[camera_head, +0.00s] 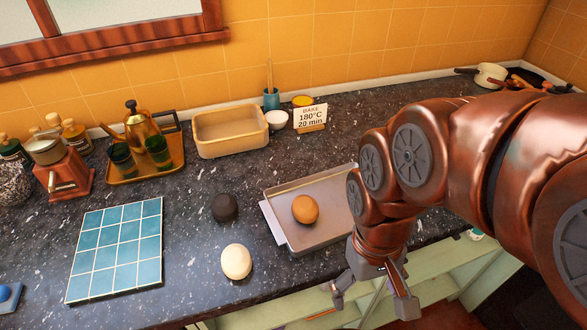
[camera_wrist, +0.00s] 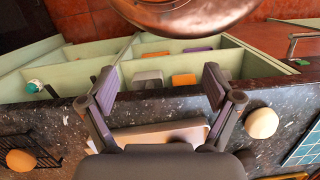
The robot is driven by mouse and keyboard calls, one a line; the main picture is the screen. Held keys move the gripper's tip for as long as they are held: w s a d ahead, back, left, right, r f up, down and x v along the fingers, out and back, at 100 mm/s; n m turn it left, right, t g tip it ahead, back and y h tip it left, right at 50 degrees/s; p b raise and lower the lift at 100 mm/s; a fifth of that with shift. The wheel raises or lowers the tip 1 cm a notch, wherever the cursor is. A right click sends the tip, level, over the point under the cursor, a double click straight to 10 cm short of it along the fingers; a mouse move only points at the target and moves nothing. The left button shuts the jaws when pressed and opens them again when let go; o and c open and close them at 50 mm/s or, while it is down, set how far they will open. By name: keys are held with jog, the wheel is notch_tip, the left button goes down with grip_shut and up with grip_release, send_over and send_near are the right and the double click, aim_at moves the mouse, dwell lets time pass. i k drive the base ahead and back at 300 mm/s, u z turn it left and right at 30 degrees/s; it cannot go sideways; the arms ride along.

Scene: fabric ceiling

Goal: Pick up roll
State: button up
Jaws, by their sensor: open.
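A golden-brown roll (camera_head: 305,209) lies on a metal baking tray (camera_head: 322,234) on the counter. A pale roll (camera_head: 236,261) and a black roll (camera_head: 225,207) lie on the bare counter left of the tray. The pale roll also shows at the right of the wrist view (camera_wrist: 262,123). Another brown roll (camera_wrist: 20,160) lies on a dark wire rack (camera_wrist: 38,148) at the left of the wrist view. My gripper (camera_head: 372,300) is open and empty, pointing down by the counter's front edge, apart from every roll. Its fingers show spread in the wrist view (camera_wrist: 160,88).
A blue-tiled board (camera_head: 118,250) lies at the left. Open green compartments (camera_wrist: 170,66) lie below the counter edge. My arm hides the counter's right side.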

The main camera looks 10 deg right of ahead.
aim_at(305, 208)
jog(key=z, duration=2.3)
jog(key=k, duration=1.6)
jog(key=u, duration=1.95)
jog(key=i, duration=0.5)
jog(key=z, duration=0.15)
